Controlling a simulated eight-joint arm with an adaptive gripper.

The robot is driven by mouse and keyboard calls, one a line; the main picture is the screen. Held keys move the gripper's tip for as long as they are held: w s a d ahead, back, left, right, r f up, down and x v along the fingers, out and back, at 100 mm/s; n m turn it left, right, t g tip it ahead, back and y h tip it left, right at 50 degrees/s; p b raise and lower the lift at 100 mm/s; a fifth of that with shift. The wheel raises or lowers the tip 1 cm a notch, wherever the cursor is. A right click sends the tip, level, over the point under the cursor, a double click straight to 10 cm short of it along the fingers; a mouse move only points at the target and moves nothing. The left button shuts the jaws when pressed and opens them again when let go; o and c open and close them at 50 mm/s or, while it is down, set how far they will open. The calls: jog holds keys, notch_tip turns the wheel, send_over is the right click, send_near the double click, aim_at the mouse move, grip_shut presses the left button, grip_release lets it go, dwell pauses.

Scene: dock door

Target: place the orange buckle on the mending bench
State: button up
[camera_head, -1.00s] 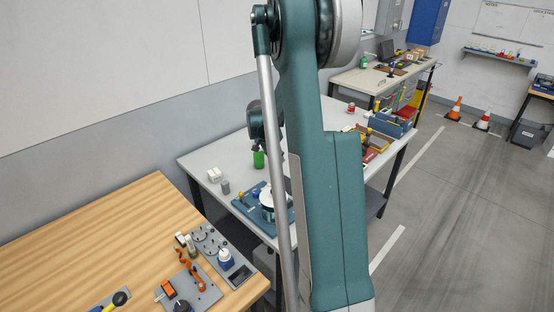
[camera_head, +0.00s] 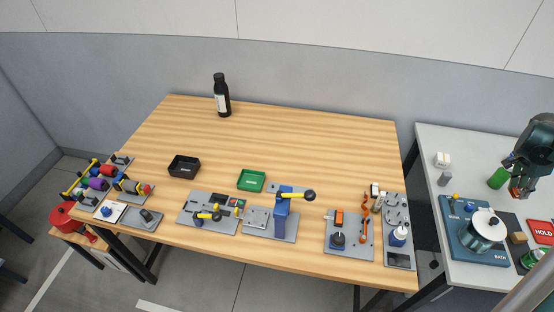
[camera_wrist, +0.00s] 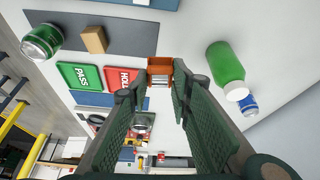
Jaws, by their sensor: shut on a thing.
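My gripper (camera_wrist: 158,88) is shut on the orange buckle (camera_wrist: 160,66), a small squarish frame at its fingertips in the wrist view. In the head view my gripper (camera_head: 517,168) is at the far right, over the grey-white table, with the orange buckle (camera_head: 515,191) small below it. The wood-topped bench (camera_head: 270,140) fills the middle of the head view, left of my gripper. No label on it is readable, so I cannot tell for certain that it is the mending bench.
The wood bench carries a dark bottle (camera_head: 221,96), a black tray (camera_head: 184,166), a green tray (camera_head: 251,180) and several grey fixtures along its front. Its back and middle are clear. On the grey-white table (camera_head: 440,135) are a green bottle (camera_head: 498,178), pot (camera_head: 484,228) and HOLD sign (camera_head: 540,231).

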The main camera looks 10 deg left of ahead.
jog(key=w+a, duration=1)
jog(key=a, duration=0.4)
jog(key=w+a, duration=0.3)
jog(key=a, duration=1.2)
jog(key=w+a+f, duration=0.1)
jog(key=w+a, duration=0.3)
jog(key=a, duration=1.2)
jog(key=w+a, duration=0.3)
jog(key=a, duration=1.2)
jog(key=s+a+m, duration=0.1)
jog(key=s+a, duration=0.3)
jog(key=a, duration=1.1)
jog(key=s+a, duration=0.3)
jog(key=a, duration=1.2)
jog(key=s+a, duration=0.9)
jog(key=a, duration=0.4)
jog(key=s+a, duration=0.9)
jog(key=a, duration=0.5)
jog(key=shift+s+g, duration=0.2)
jog(key=shift+g, duration=0.1)
jog(key=shift+f, duration=3.05)
